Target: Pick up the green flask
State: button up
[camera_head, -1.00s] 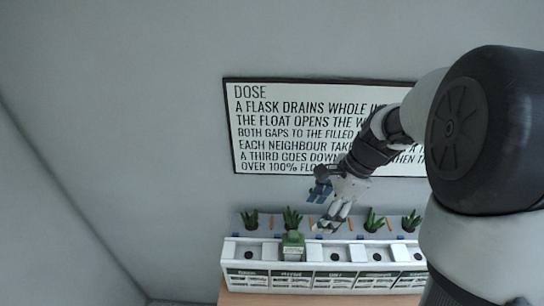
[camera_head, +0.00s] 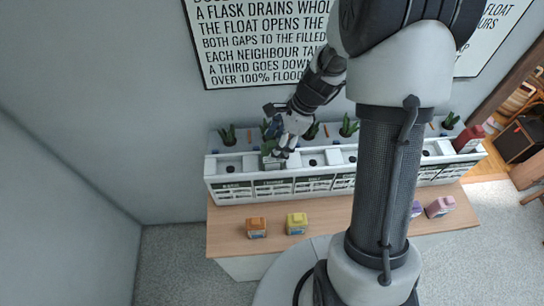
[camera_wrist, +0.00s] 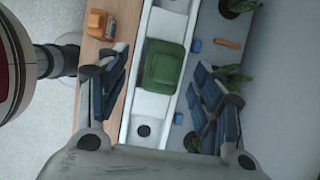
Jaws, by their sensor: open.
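The green flask (camera_wrist: 165,67) sits in a slot of the white planter unit, and its top shows between my fingers in the wrist view. In the head view the green flask (camera_head: 271,159) is mostly hidden behind my gripper (camera_head: 281,153). My gripper is open, its two blue-padded fingers spread on either side of the flask in the wrist view, with a visible gap on both sides. I cannot tell how far above the flask the fingertips are.
The white planter unit (camera_head: 216,169) has a row of round holes, with plants behind it. An orange flask (camera_head: 256,228), a yellow flask (camera_head: 297,223) and a pink flask (camera_head: 440,206) stand on the wooden table (camera_head: 232,245). A red flask (camera_head: 468,139) sits at the unit's right end.

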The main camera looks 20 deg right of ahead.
jog(key=x, duration=0.4)
jog(key=shift+w+d+f+b, duration=0.1)
jog(key=shift+w+f+b, duration=0.15)
jog(key=shift+f+b, duration=0.15)
jog(key=c, duration=1.3)
jog(key=shift+o, duration=0.2)
jog(key=shift+r, duration=0.15)
